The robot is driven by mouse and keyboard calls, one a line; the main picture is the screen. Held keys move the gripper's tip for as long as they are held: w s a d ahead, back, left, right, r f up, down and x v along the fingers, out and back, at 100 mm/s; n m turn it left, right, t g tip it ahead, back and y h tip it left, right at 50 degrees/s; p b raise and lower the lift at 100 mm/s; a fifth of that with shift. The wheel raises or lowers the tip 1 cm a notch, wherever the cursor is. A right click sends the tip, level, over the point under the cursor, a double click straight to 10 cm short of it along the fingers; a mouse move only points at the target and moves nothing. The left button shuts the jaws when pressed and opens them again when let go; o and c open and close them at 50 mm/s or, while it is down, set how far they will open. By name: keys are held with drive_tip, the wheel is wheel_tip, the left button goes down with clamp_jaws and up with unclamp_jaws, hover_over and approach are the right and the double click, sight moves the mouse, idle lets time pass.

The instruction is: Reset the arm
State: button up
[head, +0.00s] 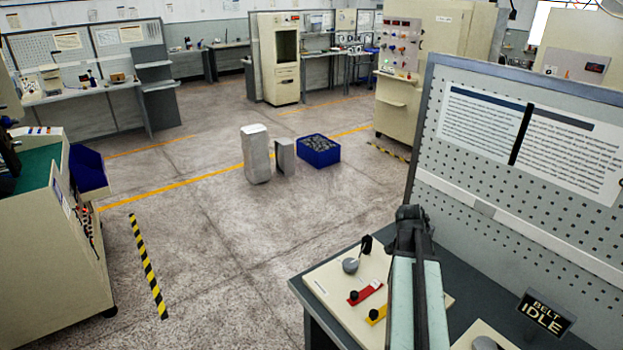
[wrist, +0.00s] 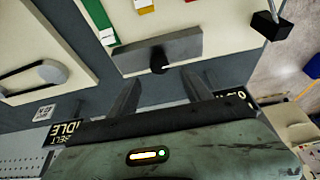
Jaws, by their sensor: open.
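My gripper (wrist: 160,77) shows in the wrist view with its two dark fingers spread apart and nothing seen between them. Just ahead of the fingertips is a grey bar (wrist: 185,47) with a black knob on a cream panel (wrist: 98,20); I cannot tell whether the fingers touch it. In the head view my arm rises over the dark bench at lower right, and its jaws cannot be made out there. The cream panel (head: 325,287) there bears a round grey knob (head: 350,265), a red piece (head: 365,292) and a yellow piece (head: 376,315).
A second panel (wrist: 75,45) carries a belt around spindles (wrist: 50,72). A "BELT IDLE" sign (head: 545,313) stands on the bench, before a grey pegboard (head: 480,175). A blue bin (head: 319,158) and pale blocks stand on the floor.

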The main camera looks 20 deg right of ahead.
drive_tip(key=w+a+f+n+b, duration=0.1)
drive_tip(key=w+a+n, duration=0.15)
drive_tip(key=a, duration=0.55)
drive_tip(key=w+a+f+n+t+y+b, duration=0.15)
drive_tip(key=w+a, duration=0.25)
drive_tip(key=a, duration=0.5)
drive_tip(key=w+a+f+n+b, duration=0.1)
drive_tip(key=w+a, duration=0.2)
drive_tip(key=a, duration=0.5)
drive_tip(key=s+a+f+n+g+y, duration=0.1)
drive_tip(key=s+a+n, duration=0.2)
drive_tip(key=a+n, duration=0.2)
drive_tip(key=s+a+f+n+g+y, duration=0.1)
drive_tip(key=s+a+n, duration=0.2)
drive_tip(key=a, duration=0.9)
drive_tip(key=shift+s+a+f+n+y, duration=0.15)
drive_tip(key=shift+s+a+n+y, duration=0.15)
drive_tip(key=shift+n, duration=0.9)
drive_tip(key=shift+g, duration=0.25)
